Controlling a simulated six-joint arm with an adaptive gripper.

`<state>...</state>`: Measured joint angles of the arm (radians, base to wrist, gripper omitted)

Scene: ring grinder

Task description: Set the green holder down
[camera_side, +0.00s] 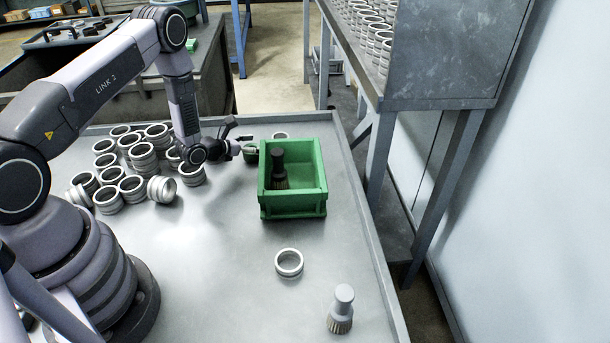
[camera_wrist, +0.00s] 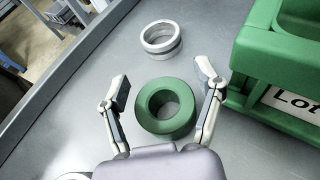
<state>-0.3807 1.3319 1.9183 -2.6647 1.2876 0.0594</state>
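The green holder (camera_wrist: 143,115) is a thick round ring-shaped piece with a dark hole in its middle. In the wrist view it sits between the two fingers of my gripper (camera_wrist: 166,92), with a narrow gap on each side. My gripper is open around it and does not visibly grip it. The holder appears to rest on the metal table. In the side view the holder (camera_side: 250,153) shows small and partly hidden, just left of the green bin, beside my gripper (camera_side: 240,142).
The green bin (camera_side: 292,205), with a dark brush (camera_side: 279,170) inside, stands close to the right of the holder. A loose ring (camera_wrist: 161,33) lies just beyond the holder. Many metal rings (camera_side: 133,187) crowd the left. Another ring (camera_side: 289,274) and a brush (camera_side: 341,310) stand in front.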

